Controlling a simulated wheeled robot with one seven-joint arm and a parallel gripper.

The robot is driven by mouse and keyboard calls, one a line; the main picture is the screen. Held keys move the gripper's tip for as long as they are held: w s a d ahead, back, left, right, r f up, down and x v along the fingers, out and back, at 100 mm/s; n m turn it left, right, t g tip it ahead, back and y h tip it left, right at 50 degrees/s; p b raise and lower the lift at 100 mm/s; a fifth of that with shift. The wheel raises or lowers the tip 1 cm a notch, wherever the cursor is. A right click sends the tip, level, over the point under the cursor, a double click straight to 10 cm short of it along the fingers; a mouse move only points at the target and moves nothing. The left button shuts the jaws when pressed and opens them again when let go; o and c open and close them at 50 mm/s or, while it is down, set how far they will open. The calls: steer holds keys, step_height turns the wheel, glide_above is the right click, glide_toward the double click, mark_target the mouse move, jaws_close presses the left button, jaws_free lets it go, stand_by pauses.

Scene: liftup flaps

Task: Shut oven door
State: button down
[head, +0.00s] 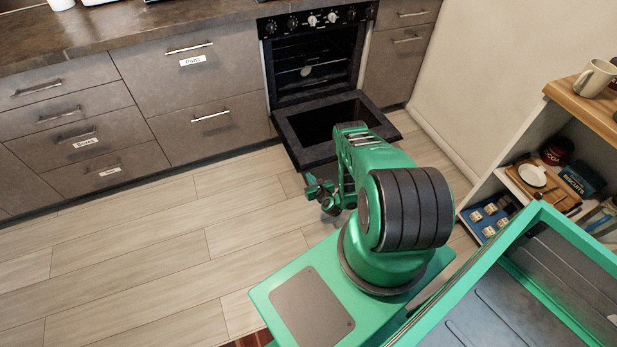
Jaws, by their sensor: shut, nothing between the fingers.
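The oven (312,72) is built into the counter run at the top middle of the head view. Its door (295,128) is folded down open, lying about level in front of the dark cavity, with racks showing inside. My gripper (312,188) is at the near left of the door, close to its front edge. It is shut and empty. I cannot tell whether it touches the door. My green arm hides the near right part of the door.
Drawers with bar handles (190,62) line the wall left of the oven. A wooden shelf unit (590,105) with a mug and other items stands at the right. The floor (130,250) at the left is clear.

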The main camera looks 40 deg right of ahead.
steer(key=shift+r, duration=0.9)
steer(key=shift+r, duration=0.1)
